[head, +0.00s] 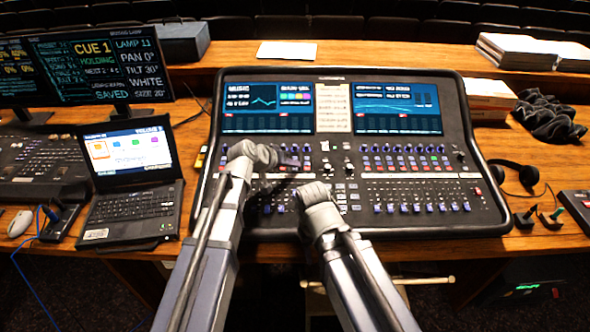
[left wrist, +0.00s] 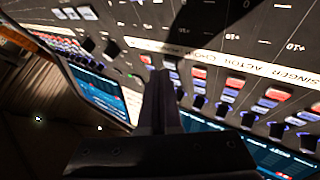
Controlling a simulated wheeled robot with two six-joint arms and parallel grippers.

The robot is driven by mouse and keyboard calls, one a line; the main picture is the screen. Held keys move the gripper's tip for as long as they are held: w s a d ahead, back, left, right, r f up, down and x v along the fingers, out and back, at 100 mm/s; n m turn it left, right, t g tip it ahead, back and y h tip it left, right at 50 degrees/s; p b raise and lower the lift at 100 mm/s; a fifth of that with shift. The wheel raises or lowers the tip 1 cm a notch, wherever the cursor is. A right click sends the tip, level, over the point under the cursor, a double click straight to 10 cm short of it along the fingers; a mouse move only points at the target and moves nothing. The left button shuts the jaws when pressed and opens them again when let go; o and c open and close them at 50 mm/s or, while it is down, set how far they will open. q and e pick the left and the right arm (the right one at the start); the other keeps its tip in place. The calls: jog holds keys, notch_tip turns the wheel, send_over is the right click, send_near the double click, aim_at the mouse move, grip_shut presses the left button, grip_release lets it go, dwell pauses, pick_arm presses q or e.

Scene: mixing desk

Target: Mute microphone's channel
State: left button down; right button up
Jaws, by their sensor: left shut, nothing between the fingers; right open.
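The mixing desk (head: 482,205) stands in the middle of the table, with two lit screens and rows of faders and buttons. My left gripper (head: 287,162) is shut and empty over the desk's left-centre controls. In the left wrist view its dark fingers (left wrist: 160,88) are close to the white label strip (left wrist: 215,57), where "SINGER" and "ACTOR" can be read. Red-lit buttons (left wrist: 235,82) and blue-lit buttons lie beside the strip. I cannot tell whether the fingertips touch the panel. My right gripper (head: 312,190) is open over the lower centre faders; its fingers are mostly hidden. I cannot make out a microphone.
A laptop (head: 130,205) and monitors (head: 105,70) stand at the left. Headphones (head: 520,175), a dark cloth (head: 548,118) and a stack of books (head: 518,52) are at the right. A paper (head: 287,50) lies behind the desk. My arms cover some lower-left controls.

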aim_at(292, 175)
pick_arm(q)
jog(key=shift+f+b, duration=0.25)
jog(key=shift+b, duration=0.05)
dwell(0.4)
jog(key=shift+r, duration=0.15)
jog(key=shift+r+p, duration=0.55)
jog(key=shift+p, duration=0.2)
jog(key=shift+r, duration=0.1)
jog(key=r+p, duration=0.5)
jog(key=shift+s, duration=0.3)
jog(key=shift+f, duration=0.1)
dwell(0.4)
